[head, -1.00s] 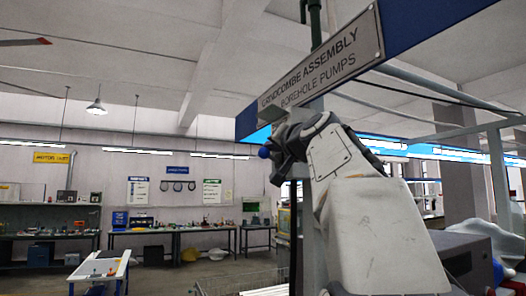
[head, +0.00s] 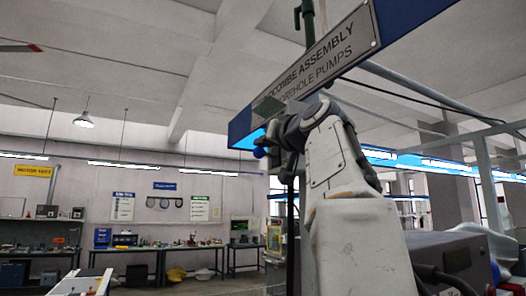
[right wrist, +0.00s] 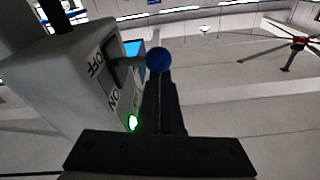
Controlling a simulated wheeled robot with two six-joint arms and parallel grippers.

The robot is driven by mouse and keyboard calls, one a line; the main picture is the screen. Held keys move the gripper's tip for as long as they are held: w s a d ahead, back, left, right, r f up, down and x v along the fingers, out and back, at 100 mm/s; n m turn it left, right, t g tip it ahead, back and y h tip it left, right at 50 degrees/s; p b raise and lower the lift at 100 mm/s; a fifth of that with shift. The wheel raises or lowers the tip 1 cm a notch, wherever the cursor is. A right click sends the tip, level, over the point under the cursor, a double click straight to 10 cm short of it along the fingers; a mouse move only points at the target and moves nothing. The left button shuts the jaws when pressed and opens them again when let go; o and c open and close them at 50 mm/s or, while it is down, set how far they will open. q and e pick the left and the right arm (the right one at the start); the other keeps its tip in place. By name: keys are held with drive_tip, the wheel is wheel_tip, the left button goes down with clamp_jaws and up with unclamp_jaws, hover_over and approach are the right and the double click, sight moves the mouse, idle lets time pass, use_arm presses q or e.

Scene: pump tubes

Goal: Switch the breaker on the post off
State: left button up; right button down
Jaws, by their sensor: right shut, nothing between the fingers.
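The breaker box (right wrist: 65,85) is a grey box on the left of the right wrist view, with OFF and ON labels on its face. Its lever juts from a dark slot and ends in a blue ball knob (right wrist: 159,60). A green lamp (right wrist: 133,122) glows near the ON label. My right gripper (right wrist: 160,76) is shut and empty, its dark fingertips right at the knob; I cannot tell if they touch. In the head view the knob (head: 259,152) shows beside my right gripper (head: 270,143), and the box is mostly hidden. My left gripper is not in view.
A sign board (head: 330,62) reading "borehole pumps" hangs just above my right arm. A pale pipe frame (head: 425,95) runs at the right. Workbenches (head: 150,250) line the far wall. In the right wrist view a red and dark fan (right wrist: 298,42) shows at upper right.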

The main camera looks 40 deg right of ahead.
sight(261, 155)
drive_tip(key=n+b, duration=0.1)
drive_tip(key=f+n+b, duration=0.1)
drive_tip(key=n, duration=0.1)
drive_tip(key=shift+f, duration=0.3)
drive_tip(key=n, duration=0.1)
drive_tip(key=f+n+y+b, duration=0.1)
drive_tip(key=n, duration=0.1)
drive_tip(key=shift+a, duration=0.1)
use_arm(q)
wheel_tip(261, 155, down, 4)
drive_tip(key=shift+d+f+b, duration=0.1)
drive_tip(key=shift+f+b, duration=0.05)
drive_tip(key=shift+b, duration=0.2)
use_arm(e)
drive_tip(key=shift+f, duration=0.1)
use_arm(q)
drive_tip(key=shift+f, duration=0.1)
use_arm(e)
drive_tip(key=shift+f, duration=0.1)
